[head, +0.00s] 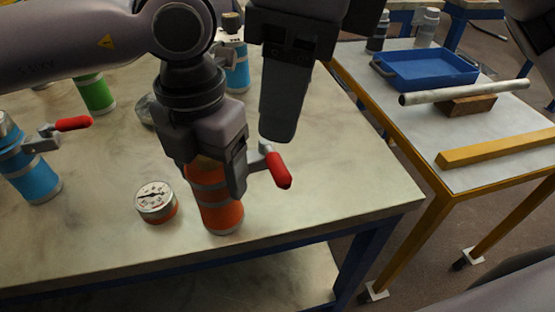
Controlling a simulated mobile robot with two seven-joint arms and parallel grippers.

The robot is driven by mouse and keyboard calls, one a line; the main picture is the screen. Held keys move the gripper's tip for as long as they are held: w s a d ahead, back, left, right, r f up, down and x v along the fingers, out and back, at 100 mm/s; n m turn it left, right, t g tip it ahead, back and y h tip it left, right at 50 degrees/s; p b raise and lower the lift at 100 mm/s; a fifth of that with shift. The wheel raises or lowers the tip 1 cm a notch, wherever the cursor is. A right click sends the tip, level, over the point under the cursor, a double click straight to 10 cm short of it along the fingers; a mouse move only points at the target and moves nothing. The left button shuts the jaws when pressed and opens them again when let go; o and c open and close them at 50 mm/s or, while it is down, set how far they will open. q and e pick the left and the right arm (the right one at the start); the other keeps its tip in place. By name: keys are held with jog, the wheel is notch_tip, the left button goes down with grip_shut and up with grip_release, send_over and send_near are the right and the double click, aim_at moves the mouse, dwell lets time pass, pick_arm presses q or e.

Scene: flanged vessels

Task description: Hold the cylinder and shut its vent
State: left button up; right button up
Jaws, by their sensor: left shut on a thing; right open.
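An orange cylinder (223,215) with grey bands stands upright near the front edge of the table. My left gripper (206,172) is shut around its upper part from above and hides its top. The cylinder's vent lever, with a red grip (279,171) and a grey stem, sticks out to the right and slants down toward the front. My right gripper (279,130) is open and points down just behind the lever. Only one of its fingers shows clearly, and I cannot tell whether it touches the lever.
A blue cylinder with a red lever (32,172) is at far left, a green one (95,92) behind. A side table at right holds a blue tray (425,70), a pipe (464,92) and a yellow bar (496,147).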

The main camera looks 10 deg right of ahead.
aim_at(279, 170)
jog(key=s+a+m+t+h, duration=0.3)
jog(key=s+m+t+h, duration=0.1)
jog(key=m, duration=0.7)
jog(key=x, duration=1.1)
jog(key=shift+w+f, duration=0.3)
grip_shut()
